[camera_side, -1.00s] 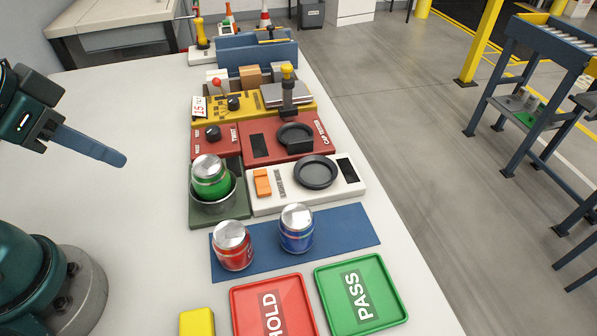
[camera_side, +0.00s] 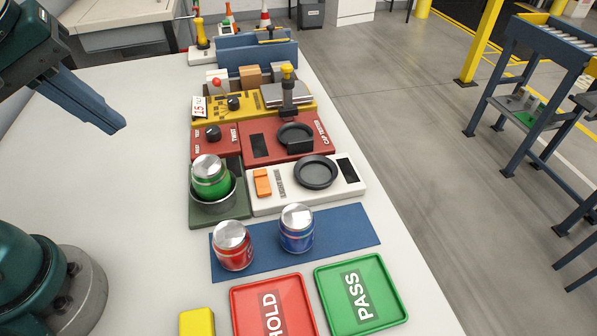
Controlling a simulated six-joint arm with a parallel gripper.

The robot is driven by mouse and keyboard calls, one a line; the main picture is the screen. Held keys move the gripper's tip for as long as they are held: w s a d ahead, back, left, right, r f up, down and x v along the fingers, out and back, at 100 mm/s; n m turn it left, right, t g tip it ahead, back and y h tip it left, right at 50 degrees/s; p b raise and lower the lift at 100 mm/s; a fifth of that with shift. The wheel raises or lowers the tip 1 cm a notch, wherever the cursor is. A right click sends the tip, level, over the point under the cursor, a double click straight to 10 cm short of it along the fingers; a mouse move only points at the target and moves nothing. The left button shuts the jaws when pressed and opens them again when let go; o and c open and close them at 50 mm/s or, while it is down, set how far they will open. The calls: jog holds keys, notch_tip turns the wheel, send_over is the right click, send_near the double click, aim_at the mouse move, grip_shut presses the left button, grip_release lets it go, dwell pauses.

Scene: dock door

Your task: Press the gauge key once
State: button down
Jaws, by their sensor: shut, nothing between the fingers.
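My gripper (camera_side: 116,125) is at the upper left, fingers together and empty, pointing down and right. It is above the white table, left of the row of devices and apart from them. A white unit (camera_side: 333,196) with a black round plate and dark display carries an orange key (camera_side: 263,182) at its left end. The lettering beside the key is too small to read, so I cannot tell for sure that it is the gauge key. Nothing touches the orange key.
A green can (camera_side: 211,178) sits in a cup left of the white unit. Red (camera_side: 233,246) and blue (camera_side: 297,229) cans stand on a blue mat (camera_side: 345,227). Behind is a red cap tester (camera_side: 262,145), then a yellow device (camera_side: 258,97). HOLD (camera_side: 245,303) and PASS (camera_side: 390,310) trays lie in front. The left table is clear.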

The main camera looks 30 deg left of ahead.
jog(key=w+f+n+g, duration=0.1)
jog(key=w+n+g, duration=0.1)
jog(key=w+n, duration=0.4)
jog(key=w+a+f+n+g, duration=0.1)
jog(key=w+f+n+g, duration=0.1)
jog(key=w+n, duration=0.5)
jog(key=shift+a+f+n+g, duration=0.2)
jog(key=shift+n+g, duration=0.2)
jog(key=shift+n, duration=0.8)
notch_tip(320, 180, down, 14)
